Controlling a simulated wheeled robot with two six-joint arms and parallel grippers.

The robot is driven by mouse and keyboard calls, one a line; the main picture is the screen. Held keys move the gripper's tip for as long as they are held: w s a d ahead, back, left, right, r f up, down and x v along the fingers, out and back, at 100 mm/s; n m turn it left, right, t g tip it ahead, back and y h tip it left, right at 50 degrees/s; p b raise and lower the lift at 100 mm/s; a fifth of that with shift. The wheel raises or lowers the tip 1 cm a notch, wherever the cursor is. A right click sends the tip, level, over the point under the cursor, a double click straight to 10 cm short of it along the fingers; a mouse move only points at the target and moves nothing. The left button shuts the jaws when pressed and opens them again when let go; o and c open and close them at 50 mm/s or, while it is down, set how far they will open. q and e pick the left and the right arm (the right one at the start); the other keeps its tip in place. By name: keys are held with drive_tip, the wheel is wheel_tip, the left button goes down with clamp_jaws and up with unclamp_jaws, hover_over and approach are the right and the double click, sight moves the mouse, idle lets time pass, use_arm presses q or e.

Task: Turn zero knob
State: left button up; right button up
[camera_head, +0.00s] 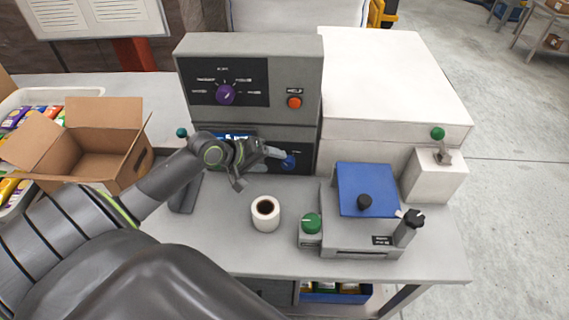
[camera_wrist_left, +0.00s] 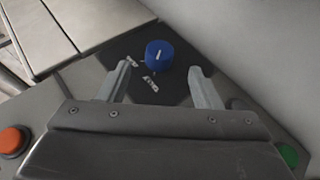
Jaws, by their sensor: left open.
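A round blue knob (camera_head: 289,161) with a pale pointer line sits on the dark lower panel (camera_head: 268,156) of the grey console. In the left wrist view the blue knob (camera_wrist_left: 159,53) is ahead of the fingertips, roughly centred between them, with small white labels near it that I cannot read. My left gripper (camera_head: 262,169) is open and empty, close in front of this panel; it also shows in the left wrist view (camera_wrist_left: 161,70). Contact with the knob cannot be made out. A purple knob (camera_head: 226,94) is on the upper panel. My right gripper is out of view.
An orange button (camera_head: 294,102) is beside the purple knob. An open cardboard box (camera_head: 97,120) is at left.

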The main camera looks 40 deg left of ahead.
sight(285, 164)
use_arm(q)
drive_tip(key=x, duration=0.6)
drive_tip(key=shift+w+d+f, duration=0.15)
drive_tip(key=shift+w, duration=0.1)
drive_tip(key=shift+p, duration=0.3)
drive_tip(key=c, duration=1)
